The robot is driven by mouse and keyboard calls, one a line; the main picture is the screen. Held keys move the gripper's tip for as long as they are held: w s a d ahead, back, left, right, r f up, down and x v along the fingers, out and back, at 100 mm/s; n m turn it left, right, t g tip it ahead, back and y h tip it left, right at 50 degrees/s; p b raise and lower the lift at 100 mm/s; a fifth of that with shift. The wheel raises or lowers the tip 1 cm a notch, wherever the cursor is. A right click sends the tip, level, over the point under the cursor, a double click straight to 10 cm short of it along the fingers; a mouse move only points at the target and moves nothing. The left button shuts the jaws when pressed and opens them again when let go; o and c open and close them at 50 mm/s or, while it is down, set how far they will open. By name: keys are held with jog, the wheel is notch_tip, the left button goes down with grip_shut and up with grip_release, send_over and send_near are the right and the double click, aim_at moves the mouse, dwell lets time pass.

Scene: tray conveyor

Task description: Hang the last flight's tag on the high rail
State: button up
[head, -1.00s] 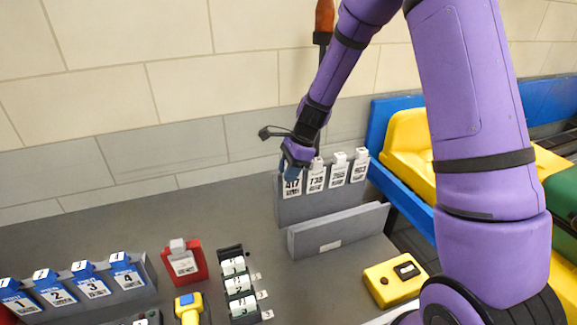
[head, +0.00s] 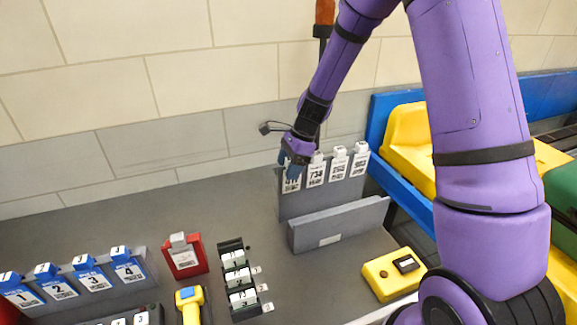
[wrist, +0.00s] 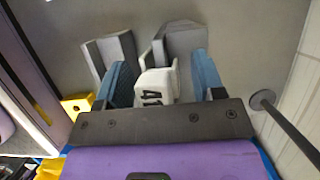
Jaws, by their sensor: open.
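White tags stand in a row on the tall grey rack (head: 320,203) at the back. The leftmost tag (head: 291,186) is partly covered by my gripper, while the 738 tag (head: 315,175) beside it is clear. My gripper (head: 292,168) is open with its blue fingers around the top of the leftmost tag. In the wrist view that tag (wrist: 153,86), marked with a 4, sits between the spread fingers (wrist: 164,82). Contact with them cannot be told. A lower grey rail (head: 345,222) with a blank white label stands in front, without tags.
Blue-topped tags numbered 1 to 4 (head: 92,278) stand at left. A red holder (head: 184,257), a black strip with white number blocks (head: 238,280), a yellow scanner (head: 188,305) and a yellow button box (head: 394,275) lie on the table. A dark post (head: 322,50) rises behind my gripper.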

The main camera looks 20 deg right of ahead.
jog(key=v, duration=1)
jog(key=shift+r, duration=0.4)
jog(key=s+r+n+t+h, duration=0.2)
jog(key=s+r+n, duration=0.7)
jog(key=s+r, duration=0.5)
jog(key=s+d+r+n+t+h, duration=0.1)
jog(key=s+n, duration=0.3)
jog(key=s, duration=0.4)
jog(key=s+d+r+n+t+h, duration=0.1)
jog(key=s+d+r+n+t, duration=0.1)
jog(key=s+n, duration=0.3)
jog(key=shift+s+r+h, duration=0.25)
jog(key=shift+s+h, duration=0.05)
jog(key=shift+s, duration=1.7)
